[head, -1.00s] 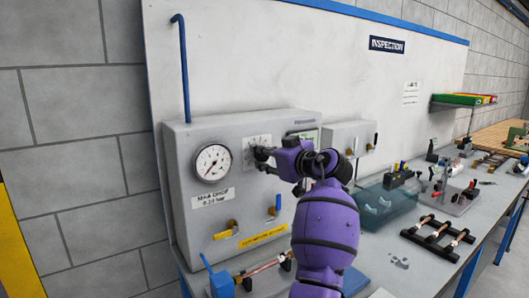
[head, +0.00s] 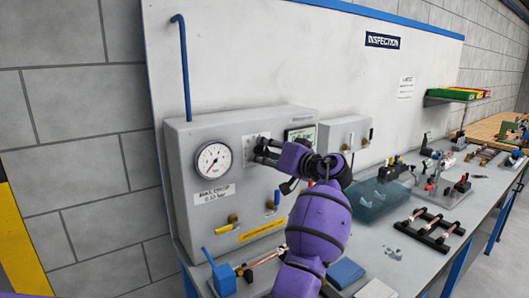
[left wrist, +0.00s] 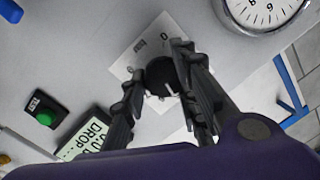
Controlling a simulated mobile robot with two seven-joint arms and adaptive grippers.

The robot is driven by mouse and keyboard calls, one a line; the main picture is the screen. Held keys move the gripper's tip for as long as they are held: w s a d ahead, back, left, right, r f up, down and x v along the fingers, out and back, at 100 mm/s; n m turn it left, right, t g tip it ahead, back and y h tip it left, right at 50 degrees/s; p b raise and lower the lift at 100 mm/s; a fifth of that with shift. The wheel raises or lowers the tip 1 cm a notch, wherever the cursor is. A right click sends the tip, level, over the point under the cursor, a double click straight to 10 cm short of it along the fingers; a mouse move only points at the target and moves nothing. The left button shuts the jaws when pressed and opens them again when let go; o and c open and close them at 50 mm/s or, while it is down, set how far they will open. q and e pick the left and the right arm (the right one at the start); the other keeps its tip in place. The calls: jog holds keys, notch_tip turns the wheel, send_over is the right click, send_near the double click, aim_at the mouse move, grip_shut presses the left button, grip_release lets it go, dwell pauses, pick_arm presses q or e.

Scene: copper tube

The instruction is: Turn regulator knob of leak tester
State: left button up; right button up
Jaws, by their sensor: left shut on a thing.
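The leak tester (head: 185,150) is a grey box against the white back panel. Its round pressure gauge (head: 213,162) has its needle pointing down and left, and its rim also shows in the left wrist view (left wrist: 262,10). The black regulator knob (left wrist: 161,76) with a white mark sits on a pale scale plate (left wrist: 128,62). My left gripper (left wrist: 157,68) is shut on the knob, one finger on each side. In the head view my left gripper (head: 263,150) reaches the tester's front and mostly hides the knob. My right gripper is not in view.
A display (left wrist: 86,148) and a green button (left wrist: 45,118) are near the knob. Valves with a yellow handle (head: 233,219) and a blue handle (head: 276,200) are below. A copper tube (head: 262,259) lies in front. A black rack (head: 432,232) stands on the bench (head: 395,255).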

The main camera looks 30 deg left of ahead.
pick_arm(q)
jog(key=shift+w+d+r, duration=0.1)
jog(key=shift+r, duration=0.3)
jog(key=o, duration=0.9)
jog(key=shift+o, duration=0.8)
jog(key=shift+f, duration=0.35)
jog(key=v, duration=1.2)
jog(key=shift+w, duration=0.15)
jog(key=shift+c, duration=0.2)
